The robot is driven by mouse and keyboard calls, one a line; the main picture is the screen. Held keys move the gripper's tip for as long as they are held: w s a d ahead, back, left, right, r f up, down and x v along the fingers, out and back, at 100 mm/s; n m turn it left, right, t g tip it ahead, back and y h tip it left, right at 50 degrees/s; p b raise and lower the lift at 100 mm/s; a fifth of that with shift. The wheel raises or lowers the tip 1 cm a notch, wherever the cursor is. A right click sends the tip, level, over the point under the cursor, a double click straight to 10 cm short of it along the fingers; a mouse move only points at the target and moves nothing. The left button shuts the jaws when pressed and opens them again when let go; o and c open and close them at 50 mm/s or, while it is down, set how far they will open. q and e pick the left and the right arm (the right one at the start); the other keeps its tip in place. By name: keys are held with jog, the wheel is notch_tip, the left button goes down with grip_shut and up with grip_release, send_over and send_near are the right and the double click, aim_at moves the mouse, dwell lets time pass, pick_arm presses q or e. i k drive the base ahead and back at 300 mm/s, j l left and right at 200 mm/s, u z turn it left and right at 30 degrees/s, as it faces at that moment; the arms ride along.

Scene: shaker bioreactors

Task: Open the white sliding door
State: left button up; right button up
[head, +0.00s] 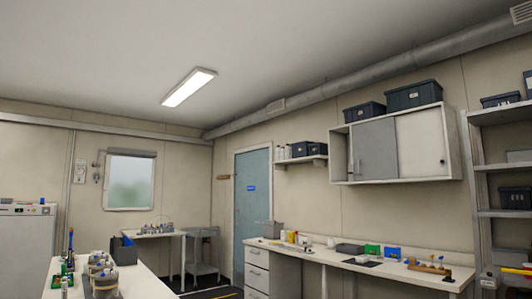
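A wall cabinet (395,181) hangs on the right-hand wall in the head view. Its white sliding door (420,139) covers the right part of the front and has a small dark round finger hole near its right edge. A grey sliding panel (375,150) sits beside it on the left. A narrow strip at the cabinet's left end looks uncovered, but I cannot tell what is inside. What lies behind the white door is hidden. Neither of my grippers is in view.
Dark bins (414,95) stand on top of the cabinet. A long white bench (330,255) with small items runs below it. A metal shelf rack (505,180) stands right of it. Another table (140,283) with lab gear is at lower left. A blue door (252,200) is at the back.

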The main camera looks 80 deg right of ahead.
aim_at(421, 145)
jog(key=z, duration=3.65)
jog(key=i+l+z, duration=0.1)
jog(key=i+z, duration=0.3)
jog(key=i, duration=2.35)
